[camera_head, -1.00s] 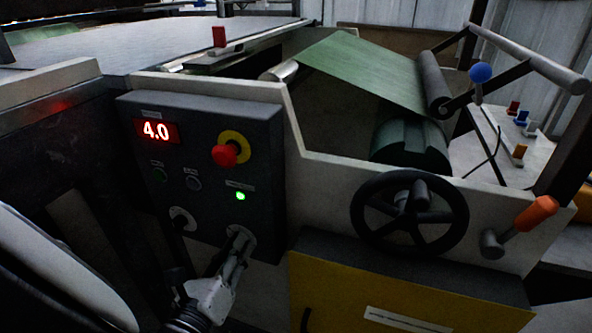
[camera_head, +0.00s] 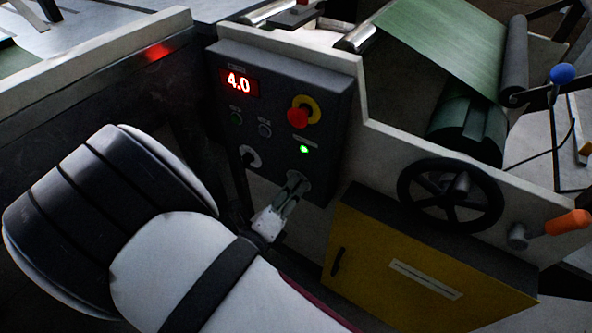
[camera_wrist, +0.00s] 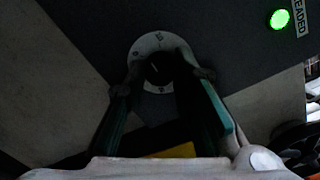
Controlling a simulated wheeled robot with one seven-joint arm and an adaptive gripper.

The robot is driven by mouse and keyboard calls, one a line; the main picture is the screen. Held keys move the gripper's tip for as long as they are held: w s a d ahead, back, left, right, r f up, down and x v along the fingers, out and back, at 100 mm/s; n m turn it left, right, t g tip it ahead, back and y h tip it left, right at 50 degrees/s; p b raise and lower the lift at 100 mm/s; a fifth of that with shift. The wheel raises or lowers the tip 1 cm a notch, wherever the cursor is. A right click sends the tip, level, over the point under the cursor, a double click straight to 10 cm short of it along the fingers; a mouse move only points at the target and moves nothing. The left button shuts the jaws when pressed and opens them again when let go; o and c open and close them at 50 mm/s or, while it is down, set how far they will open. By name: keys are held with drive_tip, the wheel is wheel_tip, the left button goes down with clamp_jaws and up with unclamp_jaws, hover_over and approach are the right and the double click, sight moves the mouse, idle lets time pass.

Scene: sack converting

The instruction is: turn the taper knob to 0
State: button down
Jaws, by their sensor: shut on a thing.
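The dark control panel (camera_head: 285,110) has two dials with pale round plates low on its face. My gripper (camera_head: 295,185) is at the lower right dial, below the green light, and hides most of it. In the wrist view a dark round knob (camera_wrist: 157,69) sits on a white plate (camera_wrist: 146,43) with small marks. My gripper (camera_wrist: 166,76) has its fingers on both sides of this knob and is shut on it. The knob's pointer and the plate's figures are too dark to read, and no label naming it taper is legible. The other dial (camera_head: 251,157) stands free at left.
A red display (camera_head: 239,83) reads 4.0. A red stop button (camera_head: 298,117) on yellow and a lit green light (camera_head: 304,149) are above the gripper. A black handwheel (camera_head: 450,197), an orange-handled crank (camera_head: 567,223) and a yellow cabinet (camera_head: 385,255) are to the right.

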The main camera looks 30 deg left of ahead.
drive_tip(key=n+p, duration=0.4)
drive_tip(key=n, duration=0.1)
drive_tip(key=shift+r+n, duration=0.1)
drive_tip(key=shift+n, duration=0.2)
drive_tip(key=shift+p, duration=0.35)
drive_tip(key=c, duration=1.3)
unclamp_jaws()
drive_tip(key=shift+c, duration=0.2)
